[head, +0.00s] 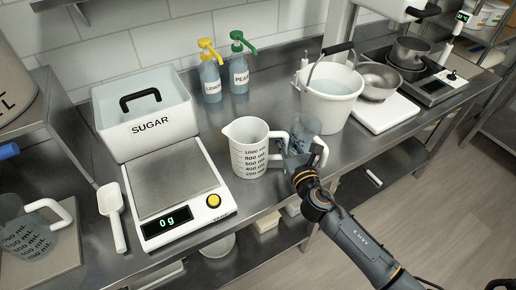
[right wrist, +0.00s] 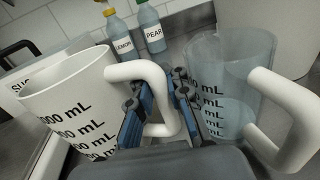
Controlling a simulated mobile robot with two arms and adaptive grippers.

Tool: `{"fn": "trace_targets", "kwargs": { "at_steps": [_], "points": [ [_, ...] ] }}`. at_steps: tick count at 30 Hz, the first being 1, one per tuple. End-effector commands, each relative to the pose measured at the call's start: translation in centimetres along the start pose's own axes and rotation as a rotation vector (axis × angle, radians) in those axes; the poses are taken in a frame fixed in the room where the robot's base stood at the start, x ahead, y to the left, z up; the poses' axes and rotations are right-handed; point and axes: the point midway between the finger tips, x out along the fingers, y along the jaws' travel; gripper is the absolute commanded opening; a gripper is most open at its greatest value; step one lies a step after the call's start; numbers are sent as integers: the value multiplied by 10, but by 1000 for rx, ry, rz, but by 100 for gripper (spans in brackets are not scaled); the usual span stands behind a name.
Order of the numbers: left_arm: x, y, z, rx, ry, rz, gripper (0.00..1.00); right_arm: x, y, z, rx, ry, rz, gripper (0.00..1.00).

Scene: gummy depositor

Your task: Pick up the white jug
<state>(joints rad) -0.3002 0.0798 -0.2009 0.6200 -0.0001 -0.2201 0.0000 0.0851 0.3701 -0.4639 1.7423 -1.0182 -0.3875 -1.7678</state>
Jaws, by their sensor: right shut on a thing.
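The white jug (head: 246,150), with black mL marks, stands upright on the steel counter. It also shows on the left of the right wrist view (right wrist: 62,105). My right gripper (head: 286,160) is at the jug's right side, and its blue-padded fingers (right wrist: 160,105) are shut on the jug's white handle (right wrist: 142,72). The gripper hides part of the handle. My left gripper is not in view.
A clear jug (head: 304,132) stands close to the right of my right gripper. A scale (head: 178,185) reading 0 g, a scoop (head: 113,215) and a SUGAR bin (head: 143,120) are left. LEMON (head: 211,82) and PEAR (head: 239,76) bottles stand behind; a white bucket (head: 331,100) is right.

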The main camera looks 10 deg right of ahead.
Motion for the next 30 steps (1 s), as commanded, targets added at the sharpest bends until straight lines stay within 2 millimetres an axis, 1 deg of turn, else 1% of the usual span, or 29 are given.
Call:
{"fn": "trace_targets", "kwargs": {
  "at_steps": [5,8,11,14,17,22,24,27,30],
  "points": [
    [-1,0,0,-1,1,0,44,0,0,2,0,-2,0,0],
    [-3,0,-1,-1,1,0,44,0,0,9,0,-4,1,0],
    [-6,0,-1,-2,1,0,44,0,0,20,-1,-4,2,0],
    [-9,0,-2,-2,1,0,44,0,0,37,-2,-6,3,0],
    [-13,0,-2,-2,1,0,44,-12,-12,54,-6,-4,1,0],
    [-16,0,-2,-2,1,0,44,-38,-34,94,-8,-5,4,0],
    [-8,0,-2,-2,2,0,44,-53,-47,96,-8,1,2,0],
    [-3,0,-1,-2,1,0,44,-71,-62,106,-7,2,2,0],
    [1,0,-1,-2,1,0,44,-84,-74,115,-6,1,1,0]
  ]
}}
